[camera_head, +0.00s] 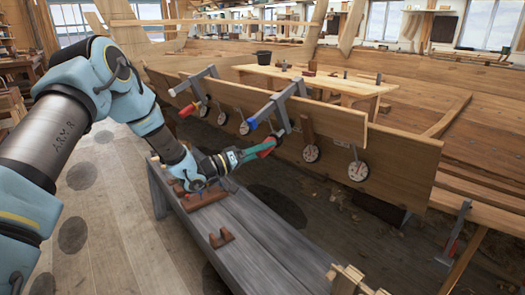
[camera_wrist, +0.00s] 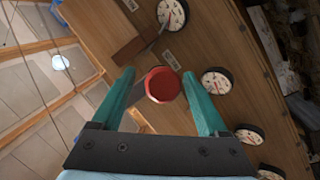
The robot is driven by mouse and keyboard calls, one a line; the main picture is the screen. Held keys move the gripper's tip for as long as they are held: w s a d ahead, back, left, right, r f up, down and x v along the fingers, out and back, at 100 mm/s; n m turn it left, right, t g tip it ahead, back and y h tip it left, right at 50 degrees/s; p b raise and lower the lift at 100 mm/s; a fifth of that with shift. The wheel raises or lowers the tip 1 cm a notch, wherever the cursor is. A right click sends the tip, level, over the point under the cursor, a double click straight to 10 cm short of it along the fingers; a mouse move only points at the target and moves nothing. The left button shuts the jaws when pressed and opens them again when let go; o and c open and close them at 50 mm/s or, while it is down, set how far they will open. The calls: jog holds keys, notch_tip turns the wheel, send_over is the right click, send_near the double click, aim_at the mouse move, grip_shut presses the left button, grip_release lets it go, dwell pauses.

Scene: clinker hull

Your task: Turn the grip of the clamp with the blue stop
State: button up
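The clamp with the blue stop (camera_head: 252,123) is the middle clamp (camera_head: 282,105) in the head view, its grey bar across the top edge of the plank. Its red grip (camera_head: 267,148) hangs below the stop, partly hidden by my gripper (camera_head: 260,149). In the wrist view the grip's round red end (camera_wrist: 162,85) faces the camera between the two teal fingers of my gripper (camera_wrist: 158,74). The fingers are apart, with a gap visible on the left; the right fingertip looks close to the grip. I cannot tell whether it touches.
Round dials (camera_head: 358,171) hang along the plank (camera_head: 390,152). A grey bench (camera_head: 245,240) with brown wooden pieces (camera_head: 221,238) lies below my arm. Another clamp (camera_head: 455,235) is at far right.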

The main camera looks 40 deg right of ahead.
jog(key=b+v, duration=0.2)
jog(key=v, duration=0.9)
dwell(0.4)
